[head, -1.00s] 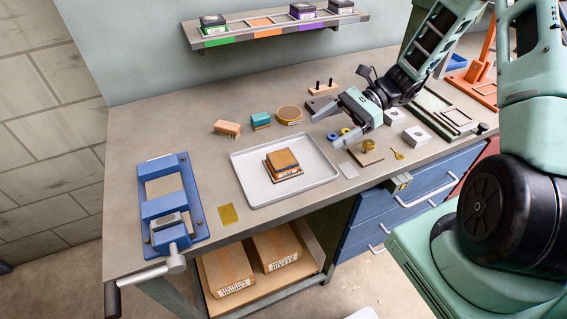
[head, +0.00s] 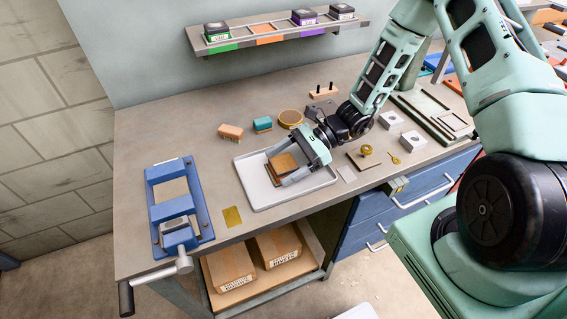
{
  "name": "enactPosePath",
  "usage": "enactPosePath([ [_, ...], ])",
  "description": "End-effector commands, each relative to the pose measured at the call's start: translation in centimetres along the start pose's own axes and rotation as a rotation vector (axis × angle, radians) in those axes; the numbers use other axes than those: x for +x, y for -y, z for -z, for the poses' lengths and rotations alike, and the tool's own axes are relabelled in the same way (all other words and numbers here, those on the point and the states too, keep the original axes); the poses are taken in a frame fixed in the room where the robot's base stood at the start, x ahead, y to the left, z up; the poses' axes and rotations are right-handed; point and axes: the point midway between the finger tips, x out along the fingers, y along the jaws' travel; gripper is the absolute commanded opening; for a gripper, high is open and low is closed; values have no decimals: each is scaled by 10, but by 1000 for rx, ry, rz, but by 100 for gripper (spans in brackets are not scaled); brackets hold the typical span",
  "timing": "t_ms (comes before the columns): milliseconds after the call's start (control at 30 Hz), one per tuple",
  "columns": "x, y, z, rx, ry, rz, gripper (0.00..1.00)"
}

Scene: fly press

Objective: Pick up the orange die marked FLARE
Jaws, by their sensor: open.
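A block with an orange-brown top (head: 283,162) sits in the white tray (head: 258,199) on the bench; it looks like the orange die, but its marking cannot be read now. My gripper (head: 277,166) is open over the tray, with one finger on the far side of the block and one on the near side. The fingers and palm hide parts of the block. I cannot tell whether the fingers touch it.
A blue press-like fixture (head: 176,206) with a handle stands at the left. A wall shelf (head: 266,40) holds dark dies and an empty orange-marked place. A brush (head: 230,131), a teal block (head: 262,124) and a round tin (head: 290,118) lie behind the tray.

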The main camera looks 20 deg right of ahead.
Motion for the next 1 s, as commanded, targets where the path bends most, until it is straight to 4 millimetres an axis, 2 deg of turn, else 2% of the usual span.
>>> enactPosePath([
  [233,2,0,1,0,-1,1,80],
  [500,2,0,0,0,-1,1,7],
  [800,1,0,-2,-2,2,1,7],
  [1000,-4,1,-14,-2,2,1,7],
])
